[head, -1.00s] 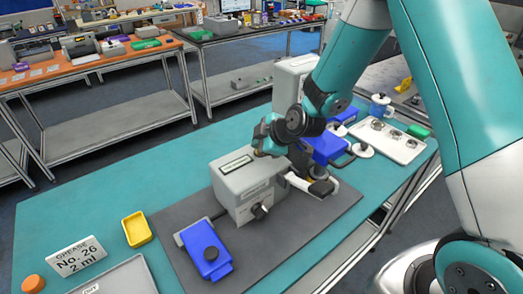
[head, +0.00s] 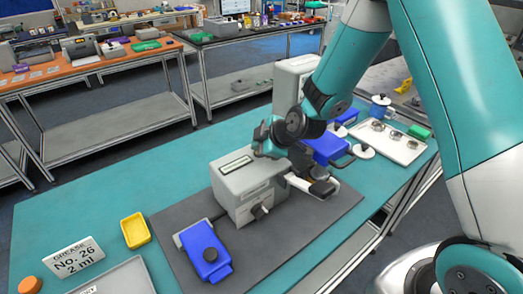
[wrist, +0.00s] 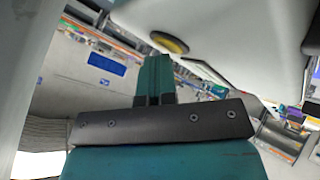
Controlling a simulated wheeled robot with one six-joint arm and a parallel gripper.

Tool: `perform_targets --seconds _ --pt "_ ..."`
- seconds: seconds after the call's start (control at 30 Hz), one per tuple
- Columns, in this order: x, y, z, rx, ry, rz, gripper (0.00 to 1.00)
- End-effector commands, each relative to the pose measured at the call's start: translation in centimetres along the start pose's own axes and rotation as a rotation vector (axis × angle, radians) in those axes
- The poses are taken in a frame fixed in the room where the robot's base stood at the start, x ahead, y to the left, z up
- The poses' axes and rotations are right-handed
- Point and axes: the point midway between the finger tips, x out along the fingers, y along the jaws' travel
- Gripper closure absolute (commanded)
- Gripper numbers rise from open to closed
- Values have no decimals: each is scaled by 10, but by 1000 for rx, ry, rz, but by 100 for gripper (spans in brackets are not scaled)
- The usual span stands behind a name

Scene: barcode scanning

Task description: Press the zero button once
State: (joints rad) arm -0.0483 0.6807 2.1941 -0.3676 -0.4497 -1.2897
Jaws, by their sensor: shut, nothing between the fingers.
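A grey box-shaped instrument (head: 238,206) stands on the dark mat, with a narrow display (head: 236,165) on its top and a dark knob (head: 261,211) on its front. In the wrist view, a round yellow button (wrist: 169,42) with a dark rim sits on a pale grey surface. My gripper (wrist: 155,62) is shut and empty, its teal fingers close to the button in that picture. I cannot tell whether they touch it. In the head view my wrist covers the instrument's right end, and the fingertips cannot be made out. No zero marking is legible.
A blue device (head: 205,253) lies left of the instrument on the dark mat (head: 178,232). A yellow tray (head: 135,231), a grease sign (head: 76,259) and a grey tray (head: 115,280) are farther left. Blue parts and a white tray (head: 392,142) stand behind my arm.

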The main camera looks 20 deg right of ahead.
Motion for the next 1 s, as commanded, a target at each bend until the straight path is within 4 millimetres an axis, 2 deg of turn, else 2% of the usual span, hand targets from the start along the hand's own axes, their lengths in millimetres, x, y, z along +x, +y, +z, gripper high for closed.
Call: perform_targets --seconds 0.4,0.77,1.0 --pt "-12 8 -8 0 -1 -2 100" --pt "-13 9 -9 0 -1 -1 100" --pt "-27 20 -20 -1 0 1 100"
